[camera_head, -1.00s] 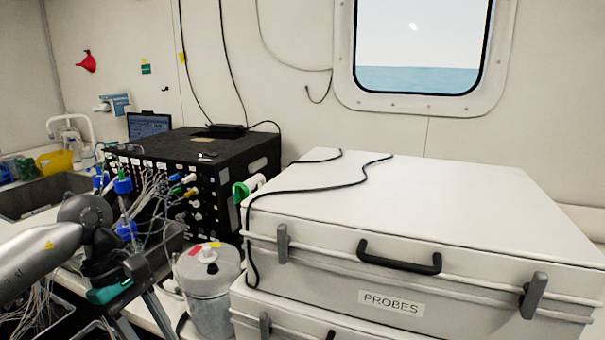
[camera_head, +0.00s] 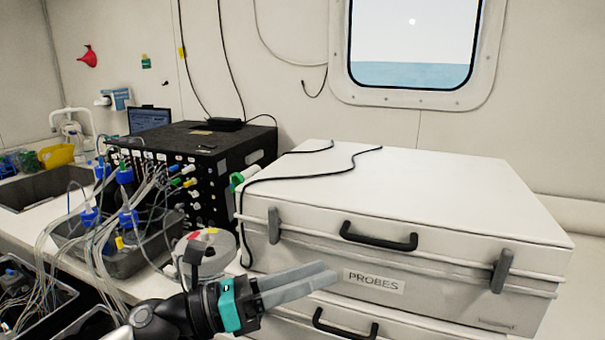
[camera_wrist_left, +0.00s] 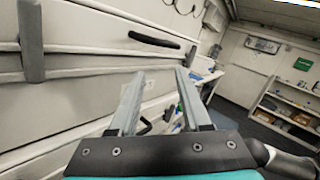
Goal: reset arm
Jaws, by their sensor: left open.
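My left gripper (camera_head: 300,284) shows at the bottom middle of the head view, with a teal band and grey fingers pointing right, in front of the stacked white cases. In the left wrist view its two fingers (camera_wrist_left: 160,80) are spread apart with nothing between them. The upper white case (camera_head: 450,205), labelled PROBES, lies behind the fingers; its dark handle (camera_wrist_left: 153,39) shows in the left wrist view. I cannot tell the exact gap between the fingers and the case. My right gripper is not in view.
A grey canister (camera_head: 205,250) stands just behind my left gripper. A black instrument box (camera_head: 195,145) and a grey tub (camera_head: 120,258) with tubes and blue-capped bottles are on the counter at left. Open floor (camera_wrist_left: 238,119) and shelves (camera_wrist_left: 290,105) show in the left wrist view.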

